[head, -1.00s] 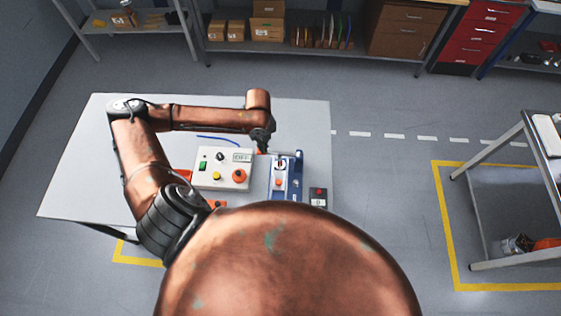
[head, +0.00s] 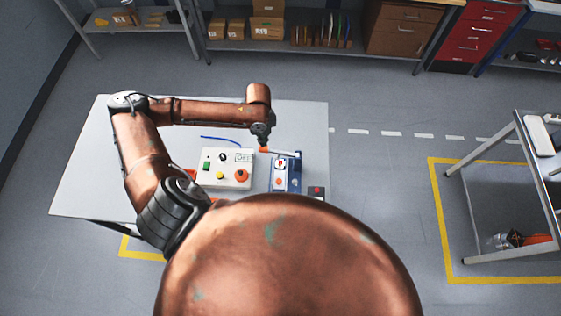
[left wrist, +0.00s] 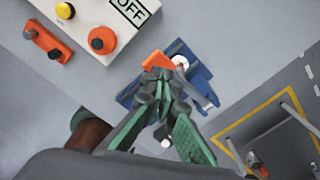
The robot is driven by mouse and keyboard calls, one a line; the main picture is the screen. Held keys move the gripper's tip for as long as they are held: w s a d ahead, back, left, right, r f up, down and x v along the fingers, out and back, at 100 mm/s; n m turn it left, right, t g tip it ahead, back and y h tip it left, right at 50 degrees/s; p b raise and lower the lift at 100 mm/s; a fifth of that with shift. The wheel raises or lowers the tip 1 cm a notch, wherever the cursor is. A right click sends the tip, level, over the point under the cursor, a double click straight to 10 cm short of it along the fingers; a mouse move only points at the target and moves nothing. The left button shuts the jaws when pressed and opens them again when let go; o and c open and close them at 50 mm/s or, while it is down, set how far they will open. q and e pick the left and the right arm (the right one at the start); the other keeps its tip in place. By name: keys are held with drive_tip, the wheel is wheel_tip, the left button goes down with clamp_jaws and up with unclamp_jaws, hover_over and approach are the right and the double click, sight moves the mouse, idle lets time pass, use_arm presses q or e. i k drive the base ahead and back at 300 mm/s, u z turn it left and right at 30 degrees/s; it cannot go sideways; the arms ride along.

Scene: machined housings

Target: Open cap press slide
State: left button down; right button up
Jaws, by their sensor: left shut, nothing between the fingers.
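The blue cap press (head: 294,180) stands on the grey table, with a white and orange part on it. A pale bar runs across its far end to an orange piece (head: 263,150) on the left. My left gripper (head: 262,142) is shut and empty, pointing down right by the orange piece. In the left wrist view, its green fingers (left wrist: 157,84) are beside the orange piece (left wrist: 157,60), over the blue press (left wrist: 199,76); whether they touch cannot be told. The fingers hide part of the press. My right gripper is not in view.
A white control box (head: 232,182) with several buttons and a display reading OFF stands left of the press. A small dark box (head: 316,192) is at its right, near the table edge. A blue cable (head: 220,139) lies behind. The table (head: 95,170) is clear at left.

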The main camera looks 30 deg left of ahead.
sight(279, 174)
drive_tip(key=k, duration=2)
